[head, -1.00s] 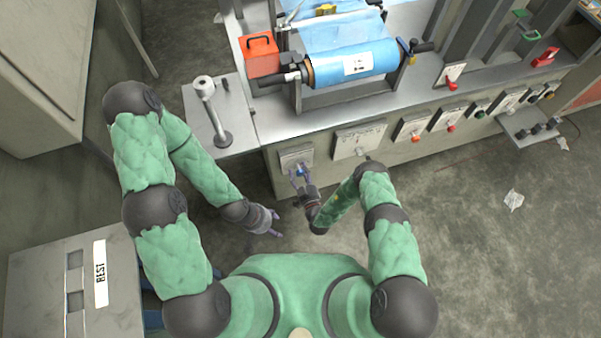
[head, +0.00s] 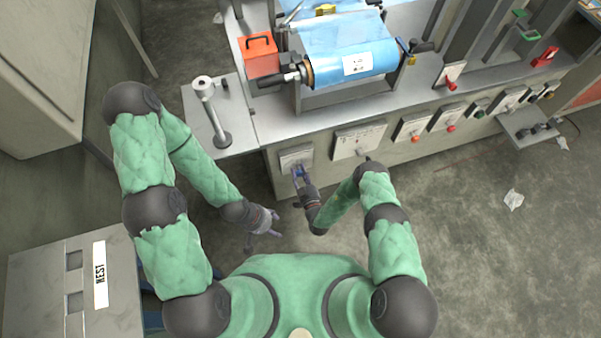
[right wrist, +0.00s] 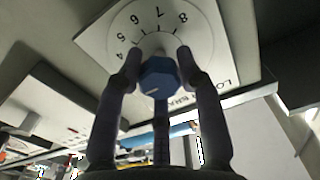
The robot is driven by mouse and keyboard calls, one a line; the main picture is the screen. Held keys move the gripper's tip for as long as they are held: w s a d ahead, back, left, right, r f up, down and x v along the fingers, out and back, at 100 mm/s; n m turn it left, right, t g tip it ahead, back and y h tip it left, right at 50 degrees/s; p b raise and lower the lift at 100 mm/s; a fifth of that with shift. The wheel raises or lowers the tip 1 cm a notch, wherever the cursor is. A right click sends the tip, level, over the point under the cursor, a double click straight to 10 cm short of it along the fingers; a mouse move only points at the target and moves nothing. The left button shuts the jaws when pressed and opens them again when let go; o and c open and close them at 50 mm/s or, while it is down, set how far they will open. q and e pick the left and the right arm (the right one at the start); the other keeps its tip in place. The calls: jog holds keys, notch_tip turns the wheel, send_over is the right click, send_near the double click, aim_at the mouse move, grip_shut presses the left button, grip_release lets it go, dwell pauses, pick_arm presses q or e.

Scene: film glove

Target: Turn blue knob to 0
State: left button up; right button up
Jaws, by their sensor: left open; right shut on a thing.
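The blue knob (right wrist: 158,78) sits on a white dial plate (right wrist: 95,38) with numbers around it; 4 to 8 show, upside down in the right wrist view. A pale mark shows on the knob's lower edge; which number it points to I cannot tell. The fingers of my right gripper (right wrist: 157,70) are around the knob and shut on it, with a finger on either side and another below. In the head view my right gripper (head: 298,174) is at the leftmost front panel plate (head: 296,155) and largely covers the knob. My left gripper (head: 275,225) is open and empty, over the floor.
Other control plates, such as a wide white one (head: 360,139), line the machine front (head: 400,160) to the right. A blue film roll (head: 355,63) and a red box (head: 262,55) are on top. A grey box (head: 75,285) stands at lower left. Floor at right is mostly clear.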

jog(key=shift+w+a+r+n, duration=0.15)
jog(key=shift+r+n, duration=0.15)
jog(key=shift+n, duration=0.3)
jog(key=n, duration=0.8)
jog(key=shift+a+n, duration=0.1)
jog(key=shift+n, duration=0.2)
jog(key=n, duration=0.4)
jog(key=shift+f, duration=0.1)
jog(key=shift+a+f+n+b, duration=0.15)
jog(key=shift+n+b, duration=0.2)
jog(key=shift+n, duration=1.75)
jog(key=shift+s, duration=0.2)
jog(key=shift+f, duration=0.1)
jog(key=o, duration=1.1)
jog(key=shift+a, duration=0.1)
jog(key=shift+o, duration=0.2)
